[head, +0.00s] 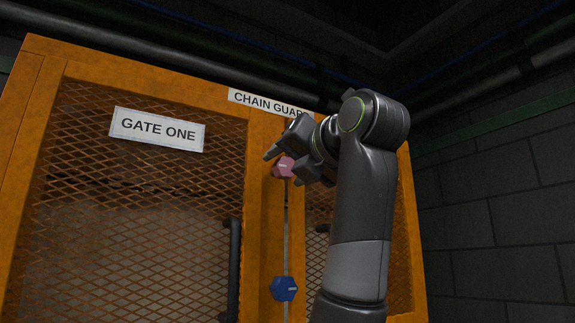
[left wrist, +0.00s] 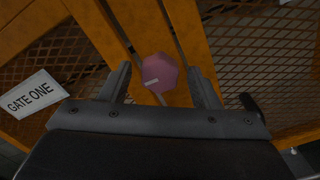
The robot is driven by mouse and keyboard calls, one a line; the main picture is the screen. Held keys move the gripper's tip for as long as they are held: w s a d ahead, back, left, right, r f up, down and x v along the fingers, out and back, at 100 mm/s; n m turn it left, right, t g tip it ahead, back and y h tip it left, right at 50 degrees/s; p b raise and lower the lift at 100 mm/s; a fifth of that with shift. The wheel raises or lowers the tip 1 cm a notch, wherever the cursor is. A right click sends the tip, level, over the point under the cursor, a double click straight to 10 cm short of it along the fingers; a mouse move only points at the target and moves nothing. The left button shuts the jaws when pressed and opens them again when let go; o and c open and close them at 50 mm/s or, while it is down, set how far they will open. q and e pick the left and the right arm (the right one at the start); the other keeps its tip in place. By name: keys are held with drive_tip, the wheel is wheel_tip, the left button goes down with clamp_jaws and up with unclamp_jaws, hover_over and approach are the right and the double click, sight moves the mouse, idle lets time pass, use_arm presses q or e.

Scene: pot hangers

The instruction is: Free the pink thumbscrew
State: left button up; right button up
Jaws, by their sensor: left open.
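The pink thumbscrew (head: 284,167) is a faceted knob with a pale mark, high on the orange post between the mesh panels, under the "CHAIN GUARD" sign. In the left wrist view the pink thumbscrew (left wrist: 160,74) lies between the spread fingers of my left gripper (left wrist: 160,88), with gaps on both sides. In the head view my left gripper (head: 288,162) is open at the knob, its fingers above and to the lower right. I cannot tell whether a finger touches it. My right gripper is not in view.
A blue faceted knob (head: 284,289) sits lower on the same post, along a thin vertical strip. A dark vertical handle (head: 234,270) stands to its left. The "GATE ONE" sign (head: 157,129) is on the left mesh gate. A grey block wall (head: 490,220) is at the right.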

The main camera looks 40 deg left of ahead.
use_arm(q)
drive_tip(key=m, duration=1.2)
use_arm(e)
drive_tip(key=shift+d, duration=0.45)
